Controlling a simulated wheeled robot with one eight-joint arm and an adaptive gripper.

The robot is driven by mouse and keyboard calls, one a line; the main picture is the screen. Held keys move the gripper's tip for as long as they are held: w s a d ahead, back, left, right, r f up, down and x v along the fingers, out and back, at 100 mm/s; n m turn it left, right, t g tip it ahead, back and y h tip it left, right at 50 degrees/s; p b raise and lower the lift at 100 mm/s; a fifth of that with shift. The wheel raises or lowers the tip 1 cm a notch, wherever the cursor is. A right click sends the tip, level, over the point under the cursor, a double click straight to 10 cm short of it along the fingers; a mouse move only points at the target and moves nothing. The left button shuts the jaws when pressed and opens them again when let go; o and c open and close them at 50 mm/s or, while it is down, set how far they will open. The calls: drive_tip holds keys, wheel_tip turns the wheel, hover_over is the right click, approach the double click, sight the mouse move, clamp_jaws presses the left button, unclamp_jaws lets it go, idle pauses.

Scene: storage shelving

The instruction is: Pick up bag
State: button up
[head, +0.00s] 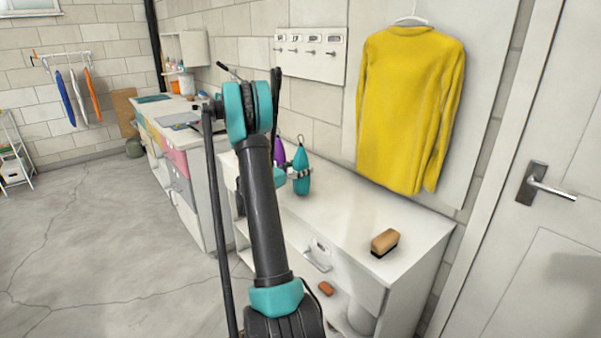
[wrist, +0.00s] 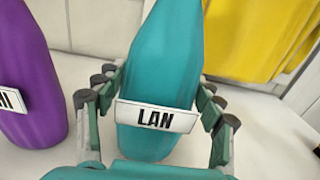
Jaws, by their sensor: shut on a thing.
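A teal, bottle-shaped bag (head: 302,181) with a thin loop at its top is upright at the far end of the white cabinet top. It also fills the middle of the wrist view (wrist: 162,60), where a white label reads "LAN". My gripper (wrist: 157,92) is shut on this teal bag, with fingers on its left and right sides. I cannot tell whether its base touches the cabinet top. A similar purple bag (head: 279,151) stands just to the left and behind, partly hidden; it shows at the left of the wrist view (wrist: 28,75), apart from my fingers.
The white cabinet (head: 345,225) has a brown brush (head: 384,242) on top at its near end. A yellow sweater (head: 410,110) hangs on the wall above. A hook rack (head: 310,53) is behind the bags. A door (head: 530,200) is at right; floor at left is clear.

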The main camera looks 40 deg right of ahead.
wheel_tip(320, 180, up, 19)
drive_tip(key=shift+r, duration=0.1)
idle(0.7)
